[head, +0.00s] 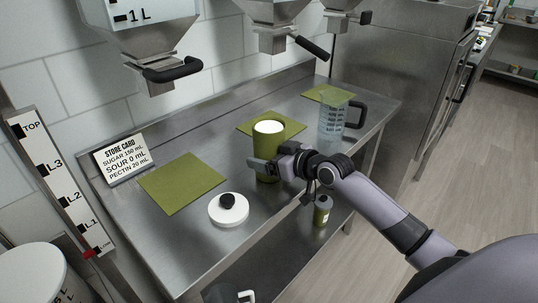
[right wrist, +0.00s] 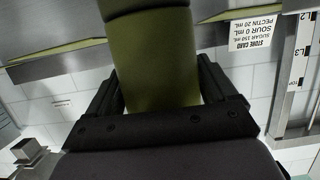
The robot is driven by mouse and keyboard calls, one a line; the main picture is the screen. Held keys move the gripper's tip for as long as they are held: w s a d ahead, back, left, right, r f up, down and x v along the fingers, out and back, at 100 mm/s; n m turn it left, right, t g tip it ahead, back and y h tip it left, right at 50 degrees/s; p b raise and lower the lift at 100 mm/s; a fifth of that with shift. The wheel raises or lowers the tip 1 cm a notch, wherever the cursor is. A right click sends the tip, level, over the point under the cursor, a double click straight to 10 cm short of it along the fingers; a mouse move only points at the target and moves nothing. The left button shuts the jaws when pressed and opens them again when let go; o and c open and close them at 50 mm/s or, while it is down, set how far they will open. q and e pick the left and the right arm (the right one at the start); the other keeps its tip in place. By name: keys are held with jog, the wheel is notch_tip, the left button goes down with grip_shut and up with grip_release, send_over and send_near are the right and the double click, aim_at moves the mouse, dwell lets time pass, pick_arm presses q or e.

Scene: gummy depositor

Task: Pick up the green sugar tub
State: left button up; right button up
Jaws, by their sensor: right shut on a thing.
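The green sugar tub (head: 267,140) is open at the top and shows white contents. It is upright at the near edge of the middle green mat (head: 246,125); I cannot tell whether its base touches the bench. My right gripper (head: 270,167) is shut on its lower part, with a dark finger on each side. In the right wrist view the tub (right wrist: 153,60) fills the space between the fingers. A white lid with a black knob (head: 229,210) lies on the bench to the left of the tub. My left gripper is not in view.
A clear measuring jug (head: 332,118) stands right of the tub, by another green mat (head: 322,93). An empty green mat (head: 181,183) and a store card (head: 123,157) are at left. Dispensers (head: 160,50) hang above. A small green bottle (head: 322,211) stands below the bench top.

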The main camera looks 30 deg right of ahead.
notch_tip(320, 180, up, 20)
dwell(0.5)
jog(key=o, duration=0.8)
jog(key=c, duration=0.8)
jog(key=shift+m+h, duration=0.3)
jog(key=shift+h, duration=0.2)
jog(key=s+a+f, duration=0.1)
jog(key=a+f, duration=0.1)
jog(key=f, duration=0.1)
jog(key=s+a+f, duration=0.2)
jog(key=f, duration=0.2)
jog(key=s+a+f, duration=0.2)
jog(key=f, duration=0.2)
jog(key=shift+s+a+f, duration=0.1)
jog(key=shift+s+f, duration=0.1)
jog(key=shift+f, duration=0.05)
jog(key=shift+s+a+f+m+t+h, duration=0.15)
jog(key=shift+s+f+m+h, duration=0.65)
jog(key=shift+s, duration=1.15)
jog(key=shift+s+a+f+m+t+h, duration=0.1)
jog(key=shift+s+f+m+h, duration=0.25)
jog(key=shift+s+f, duration=1.2)
jog(key=shift+s+a+f+m+t+h, duration=0.15)
jog(key=shift+s+f+m+h, duration=0.45)
jog(key=shift+s, duration=1.75)
